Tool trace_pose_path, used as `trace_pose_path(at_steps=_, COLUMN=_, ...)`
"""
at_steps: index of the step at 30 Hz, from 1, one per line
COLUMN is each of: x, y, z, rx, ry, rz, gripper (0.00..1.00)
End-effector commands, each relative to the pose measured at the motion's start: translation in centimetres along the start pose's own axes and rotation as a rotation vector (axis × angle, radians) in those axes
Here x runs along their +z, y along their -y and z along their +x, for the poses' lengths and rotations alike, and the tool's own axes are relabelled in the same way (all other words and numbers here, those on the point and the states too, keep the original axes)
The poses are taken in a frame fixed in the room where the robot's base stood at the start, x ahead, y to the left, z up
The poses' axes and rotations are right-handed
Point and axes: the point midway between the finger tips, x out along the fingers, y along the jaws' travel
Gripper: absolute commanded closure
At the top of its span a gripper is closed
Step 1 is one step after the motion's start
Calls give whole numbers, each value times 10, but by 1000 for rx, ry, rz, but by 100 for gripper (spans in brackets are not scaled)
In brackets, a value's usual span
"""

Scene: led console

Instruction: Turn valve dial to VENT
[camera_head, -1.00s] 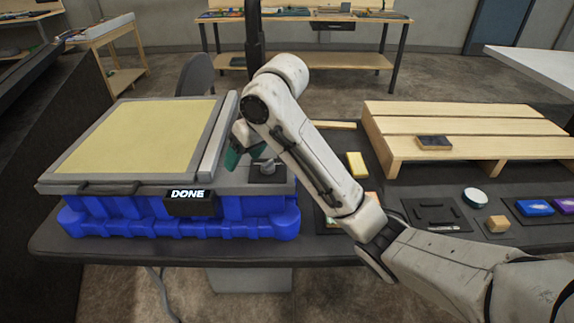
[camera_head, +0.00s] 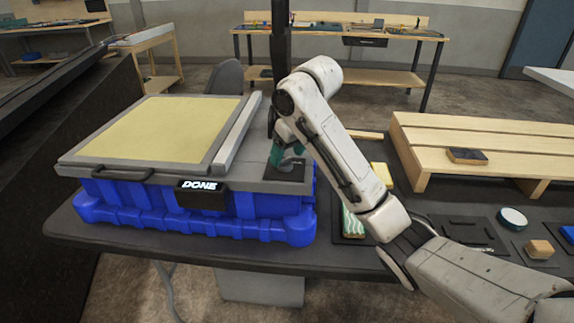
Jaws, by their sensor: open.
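The valve dial (camera_head: 291,165) is a small grey knob on a dark square plate at the right end of the blue console (camera_head: 200,222). My gripper (camera_head: 287,156), with teal fingers, is open and points down right at the dial, partly covering it. I cannot tell whether the fingers touch the dial. The dial's setting and any VENT mark are too small or hidden to read. The console's front display (camera_head: 203,194) reads DONE. The console has a yellow-topped lid (camera_head: 165,128) that is down.
The console stands on a dark table (camera_head: 250,256). A wooden pallet rack (camera_head: 490,140) with a dark block on it stands to the right. A yellow block (camera_head: 382,174), a patterned block (camera_head: 352,222), a round white-topped piece (camera_head: 512,218) and a wooden cube (camera_head: 540,249) lie near my arm.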

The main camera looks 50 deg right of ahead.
Motion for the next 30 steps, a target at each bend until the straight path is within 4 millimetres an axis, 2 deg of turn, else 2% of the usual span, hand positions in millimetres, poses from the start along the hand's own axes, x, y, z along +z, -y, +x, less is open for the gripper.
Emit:
trace_pose_path(at_steps=6, x=0, y=-1, z=17, rx=2, ry=1, rz=1, gripper=34)
trace_pose_path(at_steps=16, x=0, y=-1, z=20, rx=2, ry=0, rz=1, gripper=35)
trace_pose_path(at_steps=30, x=0, y=-1, z=20, rx=1, ry=0, rz=1, gripper=80)
